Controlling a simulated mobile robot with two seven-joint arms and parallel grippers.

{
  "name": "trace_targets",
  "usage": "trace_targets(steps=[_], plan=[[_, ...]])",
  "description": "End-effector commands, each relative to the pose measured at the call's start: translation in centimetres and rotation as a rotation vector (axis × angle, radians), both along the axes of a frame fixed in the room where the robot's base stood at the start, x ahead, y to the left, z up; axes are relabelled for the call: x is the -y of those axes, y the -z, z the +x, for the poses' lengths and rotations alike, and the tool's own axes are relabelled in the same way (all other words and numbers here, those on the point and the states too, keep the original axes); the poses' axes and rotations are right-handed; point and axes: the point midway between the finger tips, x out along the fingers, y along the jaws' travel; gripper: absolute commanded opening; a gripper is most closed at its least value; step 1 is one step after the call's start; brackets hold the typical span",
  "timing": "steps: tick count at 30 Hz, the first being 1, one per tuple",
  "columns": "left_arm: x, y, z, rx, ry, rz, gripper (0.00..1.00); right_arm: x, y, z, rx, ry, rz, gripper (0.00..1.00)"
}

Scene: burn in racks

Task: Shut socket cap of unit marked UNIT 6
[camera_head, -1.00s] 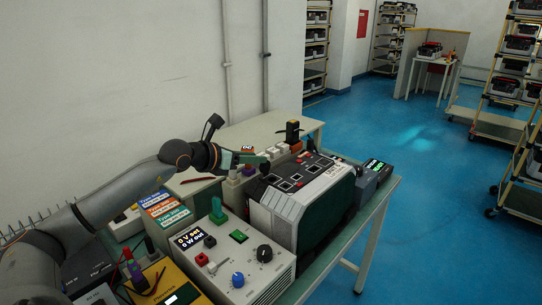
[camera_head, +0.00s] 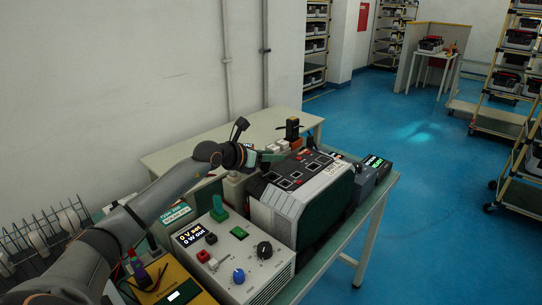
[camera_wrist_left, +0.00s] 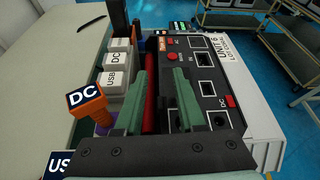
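The unit marked UNIT 6 (camera_head: 307,197) is a grey and black box on the bench. Its label shows at the right edge of its top in the left wrist view (camera_wrist_left: 222,48). The black top panel (camera_wrist_left: 205,75) has several square sockets, a round socket by the letters DC, and small red parts, one beside that DC socket (camera_wrist_left: 231,101). I cannot tell which part is the cap. My left gripper (camera_head: 284,154) is over the unit's far left edge; its green fingers are apart in the wrist view (camera_wrist_left: 163,75), with a red bar below between them. My right gripper is out of view.
Plug blocks marked DC (camera_wrist_left: 85,95) and USB (camera_wrist_left: 111,81) stand left of the unit. A power supply (camera_head: 233,257) with knobs and a green plug is in front. A meter (camera_head: 376,168) stands right. The pale table (camera_head: 170,160) behind is mostly bare.

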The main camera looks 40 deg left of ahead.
Motion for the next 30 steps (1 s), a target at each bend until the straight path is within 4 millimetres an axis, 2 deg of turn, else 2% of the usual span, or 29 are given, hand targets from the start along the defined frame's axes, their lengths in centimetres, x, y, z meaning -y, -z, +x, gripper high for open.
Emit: trace_targets(steps=[1,9,11,30], plan=[[0.00,0.01,-0.02,0.000,0.000,0.000,0.35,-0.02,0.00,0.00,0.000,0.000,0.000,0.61],[0.00,0.01,-0.04,0.000,0.000,-0.001,0.05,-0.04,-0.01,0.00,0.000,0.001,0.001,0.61],[-0.01,0.01,-0.03,0.000,0.000,-0.001,0.00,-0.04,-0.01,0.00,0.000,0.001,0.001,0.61],[-0.07,0.01,-0.05,-0.001,-0.001,0.005,0.00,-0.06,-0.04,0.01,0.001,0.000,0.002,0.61]])
